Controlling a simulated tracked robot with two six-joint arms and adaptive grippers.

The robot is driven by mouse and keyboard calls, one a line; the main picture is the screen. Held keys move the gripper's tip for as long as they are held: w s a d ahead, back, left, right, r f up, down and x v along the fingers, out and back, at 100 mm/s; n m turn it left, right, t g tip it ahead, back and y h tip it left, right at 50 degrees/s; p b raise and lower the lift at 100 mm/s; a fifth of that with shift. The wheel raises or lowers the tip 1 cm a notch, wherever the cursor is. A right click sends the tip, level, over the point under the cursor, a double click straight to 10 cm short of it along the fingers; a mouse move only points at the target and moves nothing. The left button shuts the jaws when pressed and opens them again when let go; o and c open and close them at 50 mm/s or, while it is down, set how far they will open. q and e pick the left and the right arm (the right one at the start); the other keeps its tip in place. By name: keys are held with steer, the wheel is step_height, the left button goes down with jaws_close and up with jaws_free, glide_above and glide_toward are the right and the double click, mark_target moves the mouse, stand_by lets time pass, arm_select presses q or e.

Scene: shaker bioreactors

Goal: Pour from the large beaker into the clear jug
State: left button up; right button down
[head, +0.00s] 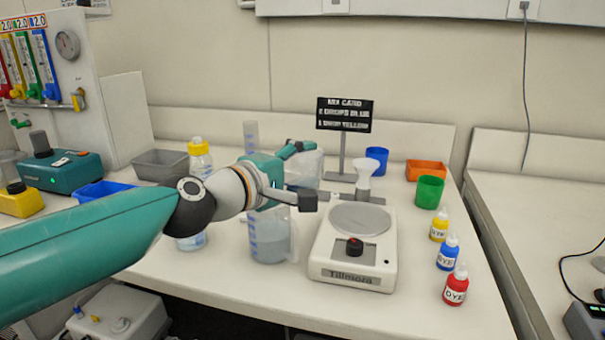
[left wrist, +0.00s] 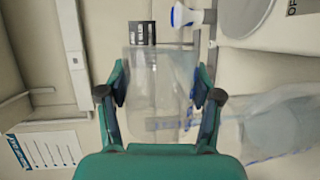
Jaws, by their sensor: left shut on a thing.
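The large beaker (head: 309,166) is clear and is held in the air above the bench, behind and above the clear jug. My left gripper (head: 302,175) is shut on its sides. In the left wrist view the beaker (left wrist: 158,75) sits between the two fingers (left wrist: 160,92); how much liquid it holds is hard to tell. The clear jug (head: 269,240), with a handle and blue graduations, stands upright on the bench, its lower part greyish. My left wrist partly hides its top. The jug also shows at the right of the left wrist view (left wrist: 285,122). My right gripper is not in view.
A Tillmoza scale (head: 352,273) stands just right of the jug, with a small funnel (head: 364,177) behind it. Dye bottles (head: 446,252) and a green cup (head: 429,192) are further right. A yellow-capped bottle (head: 199,160) stands left of the jug, partly behind my arm.

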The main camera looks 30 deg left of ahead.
arm_select(q)
steer(key=shift+a+b, duration=0.1)
steer(key=shift+b, duration=0.45)
steer(key=shift+a+n+b, duration=0.1)
steer(key=shift+n+b, duration=0.4)
steer(key=shift+b, duration=0.1)
steer(key=shift+s+a+r+n+t+b, duration=0.15)
steer(key=shift+n+t+b, duration=0.15)
steer(key=shift+b, duration=0.2)
steer(key=shift+r+n+b, duration=0.15)
steer(key=shift+n+b, duration=0.15)
steer(key=shift+b, duration=0.3)
steer(key=shift+a+r, duration=0.1)
steer(key=shift+r, duration=0.1)
stand_by(1.6)
steer(key=r+p, duration=0.1)
steer(key=p, duration=0.1)
steer(key=shift+p, duration=0.3)
steer(key=shift+d+r+m+p, duration=0.15)
steer(key=shift+d+m+p, duration=0.15)
steer(key=shift+m+p, duration=0.6)
steer(key=shift+p, duration=0.35)
